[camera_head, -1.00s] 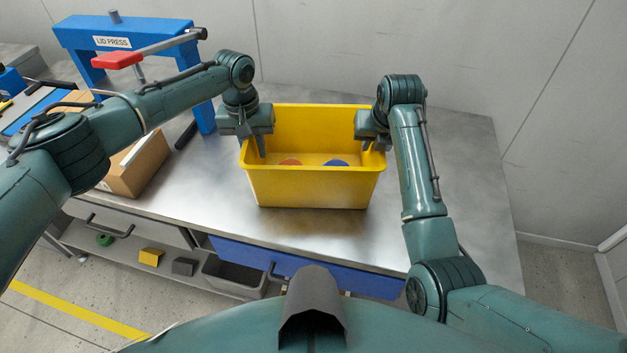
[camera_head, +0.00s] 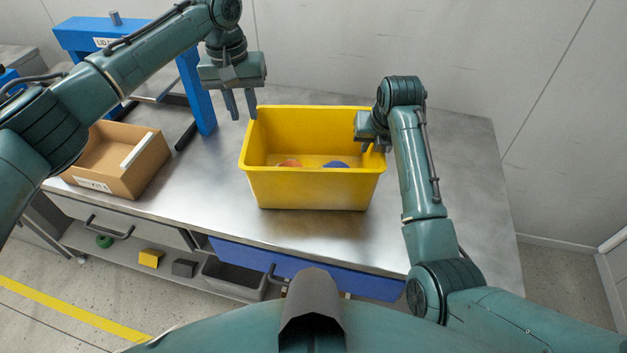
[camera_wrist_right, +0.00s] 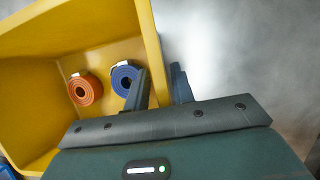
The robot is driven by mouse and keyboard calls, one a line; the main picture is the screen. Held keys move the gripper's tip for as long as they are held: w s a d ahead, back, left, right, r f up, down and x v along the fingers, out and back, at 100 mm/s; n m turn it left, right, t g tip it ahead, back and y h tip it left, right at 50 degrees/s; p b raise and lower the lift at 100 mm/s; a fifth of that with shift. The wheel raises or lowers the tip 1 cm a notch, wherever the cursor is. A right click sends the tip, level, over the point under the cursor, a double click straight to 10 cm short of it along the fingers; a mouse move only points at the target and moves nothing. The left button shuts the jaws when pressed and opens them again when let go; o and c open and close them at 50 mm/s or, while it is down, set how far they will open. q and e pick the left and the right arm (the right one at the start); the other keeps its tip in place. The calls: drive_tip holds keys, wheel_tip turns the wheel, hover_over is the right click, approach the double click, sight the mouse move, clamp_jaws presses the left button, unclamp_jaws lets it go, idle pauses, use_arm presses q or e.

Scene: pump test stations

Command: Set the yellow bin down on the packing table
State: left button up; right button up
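The yellow bin (camera_head: 310,188) stands upright on the metal packing table (camera_head: 455,190), with an orange roll (camera_head: 290,163) and a blue roll (camera_head: 335,164) inside. Both rolls also show in the right wrist view, the orange (camera_wrist_right: 85,89) left of the blue (camera_wrist_right: 125,78). My left gripper (camera_head: 240,103) is open and empty, above and just left of the bin's back left corner. My right gripper (camera_head: 373,148) is at the bin's right wall. In the right wrist view its fingers (camera_wrist_right: 160,88) straddle that wall, one inside and one outside, with a gap showing on the outer side.
An open cardboard box (camera_head: 118,180) and the blue lid press (camera_head: 195,95) stand on the table left of the bin. A wall runs behind the table. The tabletop right of my right arm is clear. A shelf below holds small blocks (camera_head: 150,258).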

drive_tip(key=shift+r, duration=0.1)
drive_tip(key=shift+s+r, duration=0.15)
drive_tip(key=shift+r, duration=0.15)
use_arm(q)
drive_tip(key=shift+r, duration=0.3)
use_arm(e)
drive_tip(key=v, duration=1.1)
use_arm(q)
drive_tip(key=shift+s, duration=0.1)
use_arm(e)
drive_tip(key=shift+s, duration=0.1)
